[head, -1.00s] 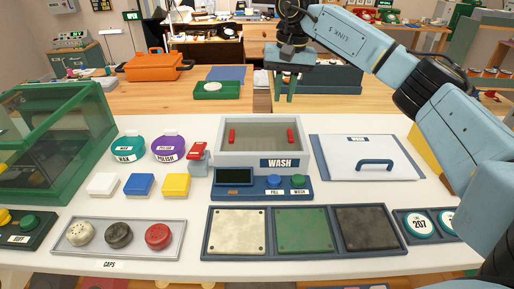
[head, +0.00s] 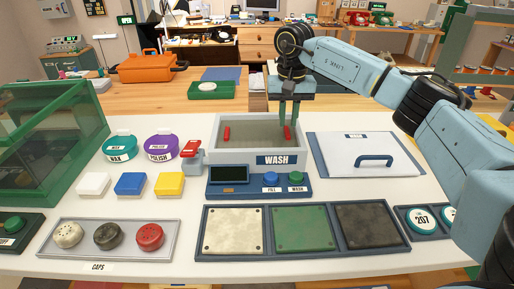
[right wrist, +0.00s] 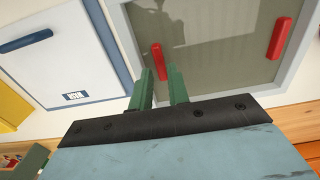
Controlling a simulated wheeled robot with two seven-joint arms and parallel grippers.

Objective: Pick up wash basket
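The wash basket (head: 255,134) sits inside the grey tank labelled WASH (head: 226,157), with a red handle at its left (head: 227,133) and another at its right (head: 287,132). My right gripper (head: 289,122) points down over the right part of the tank, near the right handle. In the right wrist view, its two green fingers (right wrist: 160,72) are apart and empty. One red handle (right wrist: 158,61) lines up with the gap between them, and the other (right wrist: 280,38) is off to the right. Whether the fingers touch the handle is unclear. My left gripper is out of view.
A white lid with a blue handle (head: 374,160) lies right of the tank. A control panel with FILL and WASH buttons (head: 260,187) stands in front. Wax and polish tubs (head: 161,147) are to the left, and a green-tinted case (head: 50,140) stands at far left.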

